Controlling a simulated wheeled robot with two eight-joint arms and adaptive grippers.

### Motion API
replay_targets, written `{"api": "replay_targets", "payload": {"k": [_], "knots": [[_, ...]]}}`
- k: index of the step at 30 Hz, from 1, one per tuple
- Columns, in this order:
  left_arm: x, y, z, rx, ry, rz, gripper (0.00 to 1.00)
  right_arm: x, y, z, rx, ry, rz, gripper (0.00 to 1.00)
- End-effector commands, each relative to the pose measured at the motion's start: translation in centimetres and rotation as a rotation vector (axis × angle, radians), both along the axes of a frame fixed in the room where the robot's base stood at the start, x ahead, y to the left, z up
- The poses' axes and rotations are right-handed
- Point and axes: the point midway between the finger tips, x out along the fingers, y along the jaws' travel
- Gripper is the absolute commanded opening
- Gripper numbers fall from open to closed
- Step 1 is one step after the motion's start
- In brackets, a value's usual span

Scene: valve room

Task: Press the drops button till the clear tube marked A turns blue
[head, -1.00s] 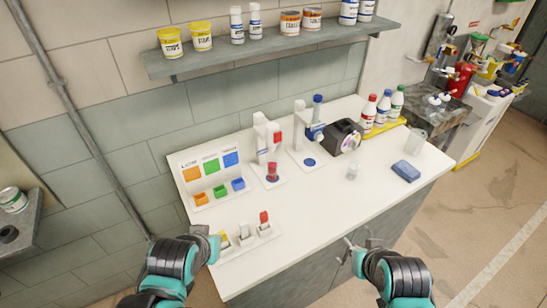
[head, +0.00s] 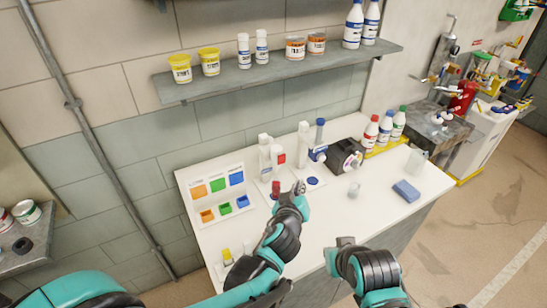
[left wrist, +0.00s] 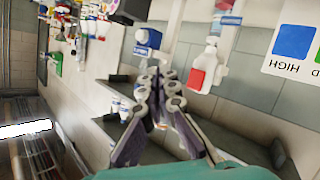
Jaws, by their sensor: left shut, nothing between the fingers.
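My left gripper (head: 300,187) is shut and empty, reaching over the white bench in front of two white dispenser stands. In the left wrist view its fingertips (left wrist: 157,75) meet. The left stand (head: 265,155) has a red part (head: 282,159); this red part also shows in the left wrist view (left wrist: 196,79). A small red vessel (head: 276,189) stands at its foot, just left of the gripper. The right stand (head: 304,140) has a blue-topped part (head: 319,135). I cannot make out a letter A or which part is the drops button. My right gripper (head: 343,242) is low in front of the bench; its jaws are unclear.
A colour chart with orange, green and blue bins (head: 219,192) stands left. A shelf (head: 280,75) hangs above.

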Motion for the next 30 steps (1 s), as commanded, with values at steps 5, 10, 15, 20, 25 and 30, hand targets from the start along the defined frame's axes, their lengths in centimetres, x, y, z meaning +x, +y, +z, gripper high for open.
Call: {"api": "replay_targets", "payload": {"k": [5,10,15,20,25,30], "knots": [[-0.1,-1.1,-0.1,-0.018,-0.008,-0.014,0.0,0.0,0.0,0.1,0.0,0.0,0.0,0.0],[-0.1,-1.0,-0.1,-0.018,-0.007,-0.012,0.0,0.0,0.0,0.1,0.0,0.0,0.0,0.0],[0.1,-0.9,-0.1,-0.017,-0.007,-0.011,0.0,0.0,0.0,0.1,0.0,0.0,0.0,0.0],[1.4,-0.4,-0.1,-0.017,-0.005,-0.01,0.0,0.0,0.0,0.1,0.0,0.0,0.0,0.0],[3.6,0.6,-0.1,-0.018,-0.005,-0.008,0.0,0.0,0.0,0.2,0.0,0.0,0.0,0.0],[5.8,1.5,0.0,-0.018,-0.007,-0.009,0.0,0.0,0.0,0.3,0.0,0.0,0.0,0.0]]}}
